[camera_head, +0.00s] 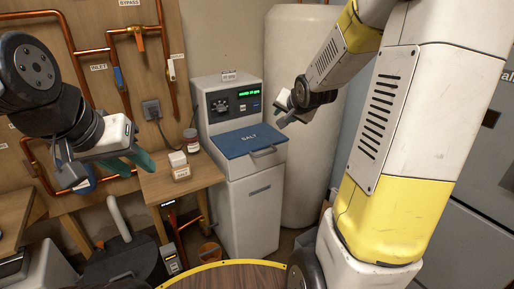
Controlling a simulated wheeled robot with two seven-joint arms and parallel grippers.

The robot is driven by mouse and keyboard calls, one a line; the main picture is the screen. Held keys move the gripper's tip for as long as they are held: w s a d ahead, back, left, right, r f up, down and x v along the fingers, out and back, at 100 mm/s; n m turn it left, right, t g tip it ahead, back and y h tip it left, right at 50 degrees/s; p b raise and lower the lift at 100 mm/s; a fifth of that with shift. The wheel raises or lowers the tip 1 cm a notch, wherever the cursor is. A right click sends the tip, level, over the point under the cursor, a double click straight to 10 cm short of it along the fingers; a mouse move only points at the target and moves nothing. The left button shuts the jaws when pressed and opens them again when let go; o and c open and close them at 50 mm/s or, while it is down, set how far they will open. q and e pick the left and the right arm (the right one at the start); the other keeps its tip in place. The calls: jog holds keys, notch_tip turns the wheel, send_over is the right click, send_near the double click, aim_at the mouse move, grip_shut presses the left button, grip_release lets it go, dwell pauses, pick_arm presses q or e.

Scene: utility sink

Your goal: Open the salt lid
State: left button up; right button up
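The salt lid (240,144) is a blue panel marked SALT on the white softener cabinet (252,208). It looks closed, lying over the cabinet top, with a pale bar handle (264,153) at its front edge. My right gripper (283,118) hangs above and right of the lid in the picture, apart from the handle. Its fingers are small and partly hidden. My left gripper (88,170) is far to the left, in front of the pipe board and away from the lid. Its finger spacing is unclear.
A wooden side table (183,184) left of the cabinet holds a white-capped jar (180,168) and a dark-lidded jar (191,142). A tall white tank (302,60) stands behind. A dark drum (125,258) is at lower left. A round yellow-rimmed wooden surface (222,277) lies at the front.

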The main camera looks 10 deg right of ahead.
jog(key=w+d+f+m+t+y, duration=0.1)
jog(key=w+d+f+m+t, duration=0.15)
jog(key=w+f, duration=0.7)
jog(key=m+t+y, duration=0.2)
jog(key=m+y, duration=0.2)
jog(key=m, duration=0.1)
send_near(267, 154)
jog(key=w, duration=0.3)
jog(key=shift+n+g, duration=0.25)
jog(key=x, duration=0.8)
jog(key=shift+s+a+f, duration=0.15)
jog(key=shift+a, duration=0.2)
grip_shut()
